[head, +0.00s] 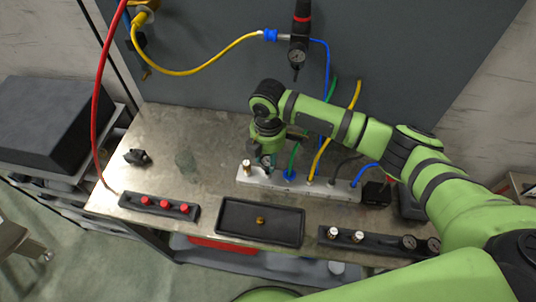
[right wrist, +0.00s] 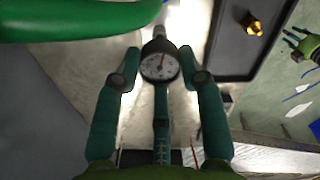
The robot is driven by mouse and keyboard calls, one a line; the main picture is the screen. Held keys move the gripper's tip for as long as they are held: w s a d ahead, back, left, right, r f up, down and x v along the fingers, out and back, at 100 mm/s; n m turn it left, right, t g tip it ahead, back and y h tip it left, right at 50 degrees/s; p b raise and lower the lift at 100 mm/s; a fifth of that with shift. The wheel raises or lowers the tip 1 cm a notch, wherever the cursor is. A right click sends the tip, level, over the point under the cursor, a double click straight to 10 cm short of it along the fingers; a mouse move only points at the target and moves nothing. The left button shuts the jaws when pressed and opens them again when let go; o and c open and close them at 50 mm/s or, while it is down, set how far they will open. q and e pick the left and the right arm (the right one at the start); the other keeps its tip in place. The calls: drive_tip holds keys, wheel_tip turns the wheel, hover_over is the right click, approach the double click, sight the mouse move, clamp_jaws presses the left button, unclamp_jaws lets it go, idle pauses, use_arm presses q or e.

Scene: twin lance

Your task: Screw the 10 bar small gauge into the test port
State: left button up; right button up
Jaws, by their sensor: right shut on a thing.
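In the head view my right gripper (head: 266,150) reaches down over the left part of the white manifold (head: 330,190). It is shut on a small round gauge (right wrist: 159,67) with a white dial, black rim and red needle. In the right wrist view the gauge sits between the two teal fingers (right wrist: 160,72), its silver stem pointing away from the gripper. The dial's range is too small to read. I cannot tell whether the stem touches a port. My left gripper (right wrist: 297,43) shows small at the right edge of the right wrist view, fingers apart, seemingly empty.
A black tray (head: 230,236) holds a brass piece (head: 260,221). A gauge rack (head: 390,246) and a rack with red caps (head: 158,209) flank it. A green hose (right wrist: 80,18) passes close by the right gripper.

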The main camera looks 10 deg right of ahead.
sight(268, 160)
drive_tip(key=shift+f+b, duration=0.7)
drive_tip(key=shift+f, duration=0.6)
drive_tip(key=o, duration=1.2)
wheel_tip(268, 160, up, 12)
